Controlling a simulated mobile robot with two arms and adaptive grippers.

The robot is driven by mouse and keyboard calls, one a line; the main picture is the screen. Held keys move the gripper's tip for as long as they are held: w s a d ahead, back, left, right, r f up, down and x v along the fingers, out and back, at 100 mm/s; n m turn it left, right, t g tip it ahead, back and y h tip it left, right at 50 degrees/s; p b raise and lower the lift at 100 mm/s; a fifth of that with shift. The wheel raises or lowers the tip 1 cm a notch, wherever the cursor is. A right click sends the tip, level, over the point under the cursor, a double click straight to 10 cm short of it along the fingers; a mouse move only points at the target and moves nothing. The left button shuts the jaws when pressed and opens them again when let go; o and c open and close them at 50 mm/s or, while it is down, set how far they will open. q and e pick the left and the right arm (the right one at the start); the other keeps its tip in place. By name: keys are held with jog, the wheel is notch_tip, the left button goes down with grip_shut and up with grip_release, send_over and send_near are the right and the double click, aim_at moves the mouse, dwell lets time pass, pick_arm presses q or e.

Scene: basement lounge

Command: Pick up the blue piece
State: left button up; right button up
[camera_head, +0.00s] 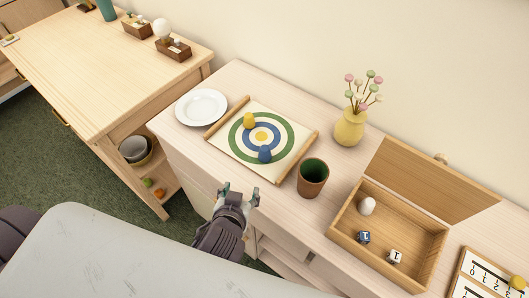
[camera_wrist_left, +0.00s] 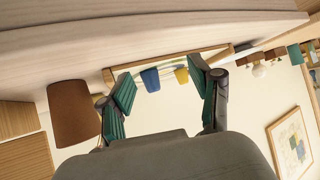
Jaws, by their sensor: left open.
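The blue piece (camera_head: 264,155) stands on a board with green, blue and yellow rings (camera_head: 231,146) on the light wooden cabinet. A yellow piece (camera_head: 249,120) stands farther back on the same board. My left gripper (camera_head: 240,192) is open and empty at the cabinet's front edge, short of the board and apart from the blue piece. In the left wrist view, which looks upside down, the blue piece (camera_wrist_left: 150,79) shows between the two open fingers, farther off, with the yellow piece (camera_wrist_left: 181,75) beside it. My right gripper is not in view.
A dark green and brown cup (camera_head: 313,178) stands right of the board. A white plate (camera_head: 201,106) is to its left and a yellow vase (camera_head: 349,127) behind right. An open wooden box (camera_head: 427,240) with dice and an egg-like piece sits farther right.

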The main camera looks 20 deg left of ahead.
aim_at(264, 153)
pick_arm(q)
jog(key=w+d+r+t, duration=0.1)
jog(key=r, duration=0.1)
jog(key=w+d+r+t, duration=0.1)
jog(key=d+r, duration=0.1)
jog(key=shift+w+d, duration=0.15)
jog(key=shift+t, duration=0.3)
jog(key=p+x, duration=0.1)
jog(key=x, duration=0.7)
jog(key=shift+d+r, duration=0.1)
jog(key=p+x, duration=0.2)
jog(key=x, duration=0.3)
jog(key=shift+w+f, duration=0.25)
jog(key=shift+w, duration=0.05)
jog(key=shift+s, duration=0.1)
jog(key=c, duration=1)
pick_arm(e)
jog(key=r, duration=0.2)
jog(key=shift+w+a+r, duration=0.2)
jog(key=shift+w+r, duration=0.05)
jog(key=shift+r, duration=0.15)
